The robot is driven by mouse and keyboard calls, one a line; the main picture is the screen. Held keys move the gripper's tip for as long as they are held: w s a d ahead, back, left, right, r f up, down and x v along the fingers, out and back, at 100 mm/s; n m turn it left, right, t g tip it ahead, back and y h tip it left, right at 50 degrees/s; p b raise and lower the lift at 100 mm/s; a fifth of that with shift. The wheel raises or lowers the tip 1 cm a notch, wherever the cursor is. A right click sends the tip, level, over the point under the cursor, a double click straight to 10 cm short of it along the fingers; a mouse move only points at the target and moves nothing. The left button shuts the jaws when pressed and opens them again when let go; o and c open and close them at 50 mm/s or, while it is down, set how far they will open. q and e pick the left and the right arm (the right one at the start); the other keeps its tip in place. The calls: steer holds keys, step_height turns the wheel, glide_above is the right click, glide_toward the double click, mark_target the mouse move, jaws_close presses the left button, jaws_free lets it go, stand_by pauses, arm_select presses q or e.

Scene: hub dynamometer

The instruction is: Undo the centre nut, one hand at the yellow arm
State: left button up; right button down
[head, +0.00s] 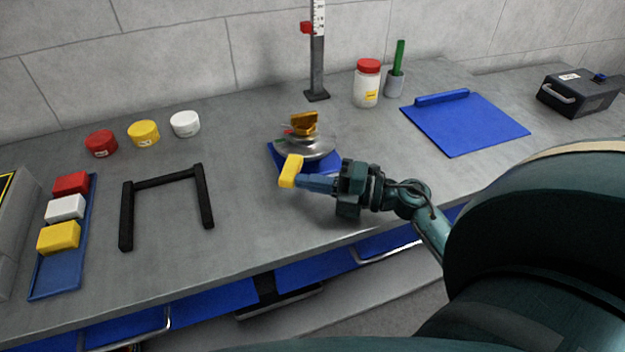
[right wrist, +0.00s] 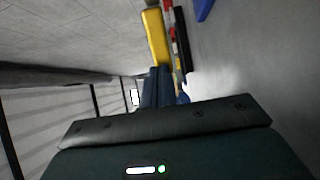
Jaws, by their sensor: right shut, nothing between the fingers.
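The hub device stands mid-bench with a silver disc (head: 316,149) on a blue base (head: 276,157). A gold-orange piece (head: 305,122), perhaps the centre nut, sits on top of the disc. The yellow arm's block-like end (head: 291,170) sticks out at the front of the hub; it also shows in the right wrist view (right wrist: 155,38). My right gripper (head: 301,182) is shut and empty, its fingertips right at the yellow end. I cannot tell whether they touch it. In the right wrist view the shut fingers (right wrist: 158,78) point at it. My left gripper is not in view.
A black frame (head: 168,180) stands to the left, beside a blue tray (head: 55,280) with coloured blocks. Three round caps (head: 143,132) lie behind. A scale post (head: 317,65), white jar (head: 366,85) and blue mat (head: 465,125) stand behind and right. Bench between frame and hub is clear.

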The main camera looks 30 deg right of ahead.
mark_target(290, 182)
steer(key=a+m+t+h+p, duration=0.1)
steer(key=p, duration=0.1)
steer(key=w+a+m+h+p, duration=0.1)
steer(key=shift+w+a+r+t+p, duration=0.15)
steer(key=shift+w+r+t+p, duration=0.05)
steer(key=shift+r+t+p, duration=0.2)
steer(key=shift+w+a+f+m+t+h+p, duration=0.15)
steer(key=shift+w+a+m+t+h+p, duration=0.2)
steer(key=shift+w+a+h+p, duration=0.35)
steer(key=shift+w+a+f, duration=0.25)
steer(key=shift+w, duration=0.1)
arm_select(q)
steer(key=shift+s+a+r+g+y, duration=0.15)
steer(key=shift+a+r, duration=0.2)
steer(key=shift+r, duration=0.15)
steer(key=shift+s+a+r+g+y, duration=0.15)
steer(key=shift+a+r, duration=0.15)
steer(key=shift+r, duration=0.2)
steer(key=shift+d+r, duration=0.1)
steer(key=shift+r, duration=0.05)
arm_select(e)
steer(key=shift+s+d, duration=0.1)
steer(key=shift+s, duration=0.05)
